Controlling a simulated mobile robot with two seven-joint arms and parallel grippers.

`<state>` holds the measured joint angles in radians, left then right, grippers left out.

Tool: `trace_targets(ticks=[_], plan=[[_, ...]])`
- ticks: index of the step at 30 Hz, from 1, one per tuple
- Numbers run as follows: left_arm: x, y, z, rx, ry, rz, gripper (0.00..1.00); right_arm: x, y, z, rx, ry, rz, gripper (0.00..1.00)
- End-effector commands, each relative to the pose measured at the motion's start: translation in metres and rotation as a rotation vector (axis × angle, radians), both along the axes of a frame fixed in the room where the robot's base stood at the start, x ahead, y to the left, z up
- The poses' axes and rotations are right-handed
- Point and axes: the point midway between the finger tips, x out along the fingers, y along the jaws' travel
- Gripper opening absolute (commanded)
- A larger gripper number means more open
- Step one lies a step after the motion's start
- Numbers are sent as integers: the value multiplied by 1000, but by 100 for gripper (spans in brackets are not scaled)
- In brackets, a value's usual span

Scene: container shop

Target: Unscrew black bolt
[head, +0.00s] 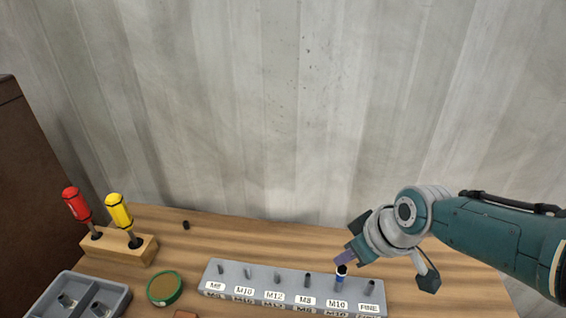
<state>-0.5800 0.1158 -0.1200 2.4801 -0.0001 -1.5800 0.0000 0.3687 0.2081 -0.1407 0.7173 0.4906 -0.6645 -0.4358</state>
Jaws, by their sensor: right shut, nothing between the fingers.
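A grey labelled rack (257,285) stands at the front of the wooden table and holds several small upright pins or bolts. At its right M10 label, a piece with a black top and a blue band (341,276) stands upright. A dark bolt (308,280) stands at the M8 label and another (371,287) at the FINE label. I cannot tell which one is the black bolt. My right gripper (347,257) is shut and empty, its tip just above the black-and-blue piece; I cannot tell whether they touch. My left gripper is not in view.
A wooden block (140,250) holds a red screwdriver (77,204) and a yellow one (119,211). A corrugated wall (270,110) closes the back.

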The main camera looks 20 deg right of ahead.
Motion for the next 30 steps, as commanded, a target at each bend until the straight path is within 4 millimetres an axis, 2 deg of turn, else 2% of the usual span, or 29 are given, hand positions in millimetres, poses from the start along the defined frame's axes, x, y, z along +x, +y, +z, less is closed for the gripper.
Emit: trace_targets(ticks=[6, 15, 23, 30], plan=[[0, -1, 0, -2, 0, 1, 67, 1, 0, 1, 0, -3, 0, 0], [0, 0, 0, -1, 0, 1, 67, 2, -1, 1, -1, -4, -1, 32], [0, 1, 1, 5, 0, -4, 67, 1, 0, 2, -1, -4, -1, 32], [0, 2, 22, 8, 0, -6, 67, 1, -1, 24, -1, -4, 0, 32]])
